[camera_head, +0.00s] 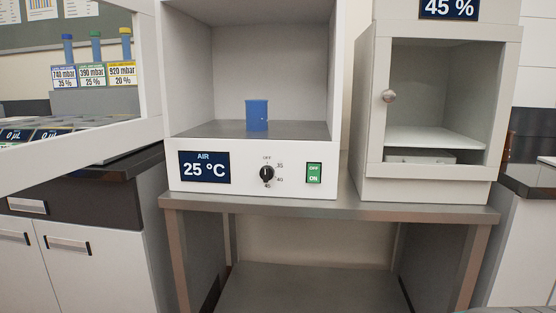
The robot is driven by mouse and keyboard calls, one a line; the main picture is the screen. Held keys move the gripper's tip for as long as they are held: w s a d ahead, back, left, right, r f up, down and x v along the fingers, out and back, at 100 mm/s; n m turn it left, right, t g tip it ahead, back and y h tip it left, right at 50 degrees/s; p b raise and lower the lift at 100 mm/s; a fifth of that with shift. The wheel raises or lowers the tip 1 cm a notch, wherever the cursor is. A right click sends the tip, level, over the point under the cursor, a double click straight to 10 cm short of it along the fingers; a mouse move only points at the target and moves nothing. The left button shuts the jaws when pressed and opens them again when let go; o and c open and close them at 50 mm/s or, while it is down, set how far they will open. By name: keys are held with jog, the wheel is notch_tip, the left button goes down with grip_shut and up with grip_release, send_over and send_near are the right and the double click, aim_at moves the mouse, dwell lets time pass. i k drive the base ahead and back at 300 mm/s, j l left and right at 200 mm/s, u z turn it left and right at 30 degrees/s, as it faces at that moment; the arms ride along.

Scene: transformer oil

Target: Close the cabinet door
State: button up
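The white cabinet (250,153) marked AIR 25 °C stands on a metal table with its front open. Its door (148,75), a white frame around a clear pane, is swung out to the left and toward me. The door's outer side runs out of view at the left edge. A blue cylindrical container (257,115) stands upright on the cabinet floor. A second cabinet (425,188), marked 45 %, stands to the right. Its framed front with a round knob (389,96) looks shut. My gripper is not in view.
The metal table (330,208) has a lower shelf (310,285). Several bottles with coloured caps (96,48) show through the open door's pane, on a stand over a dark-topped counter (120,170). Another counter (530,180) is at the right edge.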

aim_at(23, 166)
jog(key=j, duration=1.4)
jog(key=k+j, duration=0.1)
jog(key=j, duration=1.3)
jog(key=i+z, duration=0.05)
